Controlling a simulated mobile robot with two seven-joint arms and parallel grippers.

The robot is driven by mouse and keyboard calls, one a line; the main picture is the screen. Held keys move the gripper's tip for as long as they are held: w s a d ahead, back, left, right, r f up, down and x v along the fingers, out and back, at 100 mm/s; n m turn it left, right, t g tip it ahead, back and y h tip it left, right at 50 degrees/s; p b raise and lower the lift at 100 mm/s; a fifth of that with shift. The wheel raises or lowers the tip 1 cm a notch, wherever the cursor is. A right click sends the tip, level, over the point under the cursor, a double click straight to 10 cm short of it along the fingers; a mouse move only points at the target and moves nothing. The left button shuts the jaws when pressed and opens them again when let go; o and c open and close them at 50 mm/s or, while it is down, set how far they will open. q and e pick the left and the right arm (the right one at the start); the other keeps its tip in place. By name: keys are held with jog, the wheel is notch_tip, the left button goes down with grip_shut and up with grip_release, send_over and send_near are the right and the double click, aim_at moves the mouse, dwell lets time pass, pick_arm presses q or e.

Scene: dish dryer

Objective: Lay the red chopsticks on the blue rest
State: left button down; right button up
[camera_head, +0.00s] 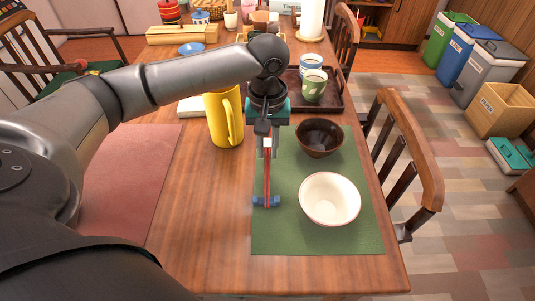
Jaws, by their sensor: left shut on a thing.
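My left gripper (267,152) is over the left part of the green placemat and is shut on the red chopsticks (267,181). The chopsticks run from the gripper toward the near side of the mat. Their near ends are at the small blue rest (259,202), which lies on the mat left of the white bowl. I cannot tell whether they touch the rest or hang just above it. The far ends are hidden by the gripper. My right gripper is not in view.
On the green placemat (312,241) stand a white bowl (330,199) and a dark bowl (320,137). A yellow pitcher (225,118) stands left of the gripper. Behind is a dark tray (336,102) with cups (314,87). A red placemat (128,186) lies left; the table between is clear.

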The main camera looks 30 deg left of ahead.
pick_arm(q)
jog(key=shift+f, duration=0.9)
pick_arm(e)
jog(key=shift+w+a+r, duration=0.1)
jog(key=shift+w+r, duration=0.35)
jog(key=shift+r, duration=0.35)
pick_arm(q)
jog(key=shift+f, duration=0.5)
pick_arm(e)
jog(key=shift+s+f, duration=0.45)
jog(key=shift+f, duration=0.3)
pick_arm(q)
jog(key=shift+p, duration=0.3)
jog(key=shift+f, duration=0.1)
jog(key=c, duration=0.8)
grip_release()
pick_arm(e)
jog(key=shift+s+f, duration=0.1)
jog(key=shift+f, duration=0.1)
